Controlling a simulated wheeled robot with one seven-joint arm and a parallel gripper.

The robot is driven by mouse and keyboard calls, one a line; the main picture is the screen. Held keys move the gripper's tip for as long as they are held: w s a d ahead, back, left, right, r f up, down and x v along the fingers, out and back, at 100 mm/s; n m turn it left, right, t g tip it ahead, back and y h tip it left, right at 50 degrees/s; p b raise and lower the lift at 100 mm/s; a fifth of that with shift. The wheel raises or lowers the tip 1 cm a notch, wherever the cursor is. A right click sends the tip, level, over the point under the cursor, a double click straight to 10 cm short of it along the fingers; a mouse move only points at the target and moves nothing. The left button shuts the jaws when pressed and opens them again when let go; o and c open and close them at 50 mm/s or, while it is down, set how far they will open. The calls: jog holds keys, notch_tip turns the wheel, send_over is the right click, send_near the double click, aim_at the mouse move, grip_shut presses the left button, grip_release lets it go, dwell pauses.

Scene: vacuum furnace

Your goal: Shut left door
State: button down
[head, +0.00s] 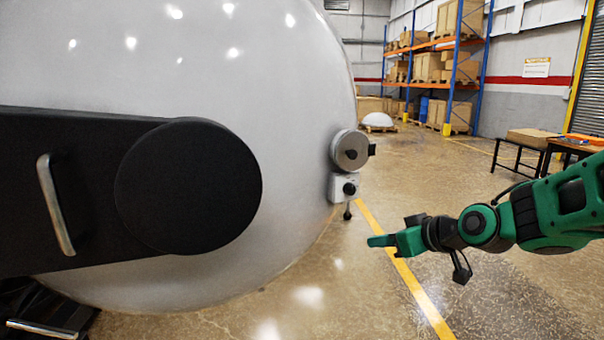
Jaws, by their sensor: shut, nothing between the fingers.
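A large white domed door (290,90) fills the left half of the head view. A black hinge arm (75,180) with a round black disc (188,186) lies across its face. A silver bar handle (55,204) is fixed on the black arm. A round metal fitting (350,150) and a small white box with a black knob (345,188) sit at the door's right edge. My gripper (372,241) is shut and empty, to the right of the door and apart from it. What lies behind the door is hidden.
A yellow line (415,290) runs along the open, shiny floor. Tables (520,150) stand at the right. Blue and orange shelving with boxes (440,65) stands at the back, near a white dome on a pallet (377,120). Another silver handle (42,329) shows at bottom left.

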jog(key=w+a+r+n+t+y, duration=0.1)
jog(key=w+a+r+t+y, duration=0.1)
jog(key=w+a+r+y, duration=0.25)
jog(key=t, duration=0.3)
send_near(296, 166)
jog(key=x, duration=0.6)
jog(key=shift+w+a, duration=0.2)
